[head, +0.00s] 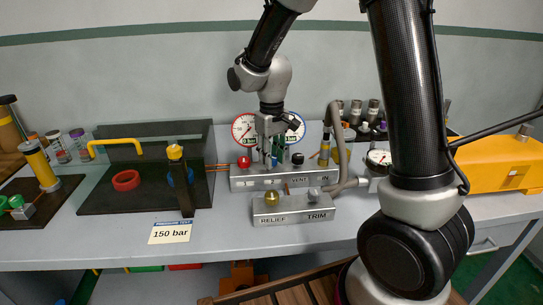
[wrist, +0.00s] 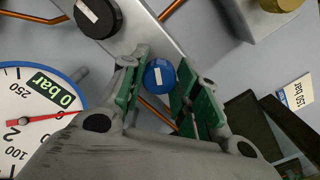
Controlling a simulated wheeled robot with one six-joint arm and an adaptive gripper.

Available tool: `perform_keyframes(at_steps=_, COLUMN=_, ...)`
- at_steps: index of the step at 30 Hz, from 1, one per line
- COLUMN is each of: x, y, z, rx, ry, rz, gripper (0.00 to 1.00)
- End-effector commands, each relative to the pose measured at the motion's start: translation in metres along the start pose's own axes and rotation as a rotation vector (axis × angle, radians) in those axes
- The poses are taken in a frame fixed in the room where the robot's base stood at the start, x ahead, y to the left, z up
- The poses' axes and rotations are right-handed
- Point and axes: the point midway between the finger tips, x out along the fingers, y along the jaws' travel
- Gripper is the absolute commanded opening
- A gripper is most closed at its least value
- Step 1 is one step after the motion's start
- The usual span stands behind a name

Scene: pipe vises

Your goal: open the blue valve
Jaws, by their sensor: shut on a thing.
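The blue valve (wrist: 159,75) is a round knob with a white bar on its top, seen in the wrist view between my green finger pads. My gripper (wrist: 157,88) is shut on it from above, with one pad at each side. In the head view my gripper (head: 271,155) points down over the middle of the grey valve block (head: 285,181) and mostly hides the blue knob. A gauge (wrist: 38,117) beside it reads 0 bar.
A red knob (head: 244,162) and a black knob (head: 298,158) flank my gripper on the block. In front stands a RELIEF TRIM block (head: 293,214) with a brass knob (head: 271,197). A 150 bar card (head: 170,233) lies at the front left. A grey hose (head: 338,142) rises at right.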

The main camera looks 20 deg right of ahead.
Motion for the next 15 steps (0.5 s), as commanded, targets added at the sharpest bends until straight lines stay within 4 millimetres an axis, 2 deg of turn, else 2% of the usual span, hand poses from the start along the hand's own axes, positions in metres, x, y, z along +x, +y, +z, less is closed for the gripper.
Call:
perform_keyframes(at_steps=6, x=-0.0005, y=0.0007, z=-0.0005, rx=-0.185, ry=0.001, rz=0.000, gripper=0.07)
perform_keyframes(at_steps=15, x=-0.0005, y=0.0011, z=-0.0007, rx=-0.371, ry=0.001, rz=0.001, gripper=0.07)
